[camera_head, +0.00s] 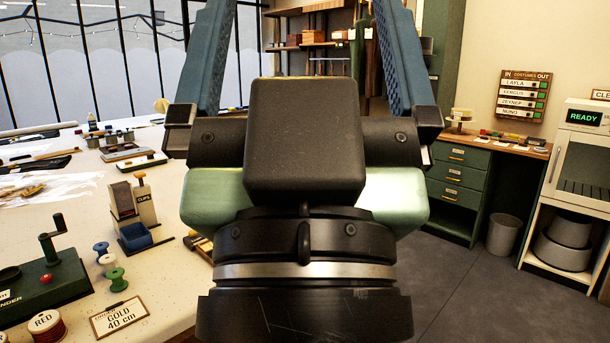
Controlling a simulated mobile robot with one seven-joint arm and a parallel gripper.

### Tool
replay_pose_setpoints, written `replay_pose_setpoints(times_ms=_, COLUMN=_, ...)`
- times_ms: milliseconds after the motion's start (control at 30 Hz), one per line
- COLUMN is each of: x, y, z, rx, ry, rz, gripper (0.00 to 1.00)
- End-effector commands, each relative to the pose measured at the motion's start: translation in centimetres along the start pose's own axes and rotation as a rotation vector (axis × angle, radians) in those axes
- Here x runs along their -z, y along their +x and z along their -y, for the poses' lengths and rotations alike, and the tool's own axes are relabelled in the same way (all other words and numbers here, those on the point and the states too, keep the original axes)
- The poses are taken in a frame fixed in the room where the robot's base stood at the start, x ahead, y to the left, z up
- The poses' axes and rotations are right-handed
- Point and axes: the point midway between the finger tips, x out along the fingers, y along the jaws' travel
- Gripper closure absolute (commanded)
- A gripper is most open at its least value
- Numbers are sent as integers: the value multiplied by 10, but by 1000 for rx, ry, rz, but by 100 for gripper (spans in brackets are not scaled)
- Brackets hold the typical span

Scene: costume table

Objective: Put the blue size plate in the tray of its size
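My gripper (304,30) fills the middle of the view, pointing away from me and upward. Its two blue ridged fingers stand wide apart, with only the room showing between them; their tips reach the top edge of the picture. I cannot make out the blue size plate or the size trays. My gripper and wrist hide a large part of the middle of the scene.
A white table (165,205) on the left holds a clip dispenser (133,203) with a blue bin, a green winder (45,285), spools and a "GOLD 40 cm" card (120,317). Green drawers (458,172) and a white cabinet (575,180) stand right. Grey floor (480,285) is clear.

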Motion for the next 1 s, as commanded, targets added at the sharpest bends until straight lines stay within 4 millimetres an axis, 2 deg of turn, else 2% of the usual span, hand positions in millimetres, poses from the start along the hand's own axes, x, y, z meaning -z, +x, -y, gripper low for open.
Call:
replay_pose_setpoints(times_ms=33, x=23, y=24, z=0, rx=0, ry=0, rz=0, gripper=0)
replay_pose_setpoints(times_ms=300, x=79, y=83, z=0, rx=1, ry=1, rz=0, gripper=0)
replay_pose_setpoints(times_ms=400, x=92, y=97, z=0, rx=1, ry=1, rz=0, gripper=0)
replay_pose_setpoints(times_ms=533, x=98, y=103, z=0, rx=1, ry=1, rz=0, gripper=0)
replay_pose_setpoints(times_ms=1000, x=95, y=101, z=0, rx=1, ry=1, rz=1, gripper=0)
